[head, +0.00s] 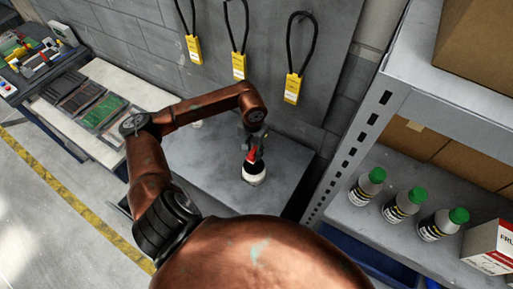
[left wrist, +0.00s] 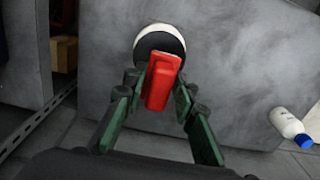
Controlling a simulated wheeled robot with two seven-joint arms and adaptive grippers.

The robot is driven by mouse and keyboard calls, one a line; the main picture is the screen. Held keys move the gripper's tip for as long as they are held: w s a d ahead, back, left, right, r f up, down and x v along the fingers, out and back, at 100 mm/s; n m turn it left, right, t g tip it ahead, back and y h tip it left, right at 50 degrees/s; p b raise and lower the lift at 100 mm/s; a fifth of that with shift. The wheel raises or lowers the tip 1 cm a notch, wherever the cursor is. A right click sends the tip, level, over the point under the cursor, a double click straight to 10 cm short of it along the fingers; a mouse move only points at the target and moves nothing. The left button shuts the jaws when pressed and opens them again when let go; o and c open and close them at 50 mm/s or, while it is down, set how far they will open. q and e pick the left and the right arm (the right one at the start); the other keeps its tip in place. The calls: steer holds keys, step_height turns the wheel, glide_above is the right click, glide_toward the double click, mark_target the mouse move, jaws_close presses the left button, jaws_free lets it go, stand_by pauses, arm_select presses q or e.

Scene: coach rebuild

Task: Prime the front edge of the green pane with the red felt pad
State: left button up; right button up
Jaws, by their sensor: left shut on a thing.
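My left gripper (head: 252,147) is shut on the red felt pad (head: 253,156), above the grey bench. In the left wrist view the green fingers of the gripper (left wrist: 158,100) close on both sides of the red pad (left wrist: 160,85). Right at the pad's far end is a round white pot (head: 254,179) with a dark top; its white rim and dark inside also show in the left wrist view (left wrist: 160,40). I cannot tell whether the pad touches the dark part. The green pane (head: 103,111) lies flat on the pale table at left. My right gripper is out of view.
Dark panes (head: 75,92) lie beside the green one. A white bottle with a blue cap (left wrist: 288,126) stands on the grey bench (head: 212,178). A metal shelf with green-capped bottles (head: 404,205) bounds the right. Yellow tags (head: 292,88) hang on the back wall.

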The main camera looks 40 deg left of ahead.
mark_target(254, 165)
arm_select(q)
steer(key=shift+s+f, duration=0.1)
steer(key=shift+f, duration=0.4)
step_height(254, 165, down, 3)
steer(key=shift+r, duration=0.2)
steer(key=shift+f+b, duration=0.35)
steer(key=shift+f, duration=0.55)
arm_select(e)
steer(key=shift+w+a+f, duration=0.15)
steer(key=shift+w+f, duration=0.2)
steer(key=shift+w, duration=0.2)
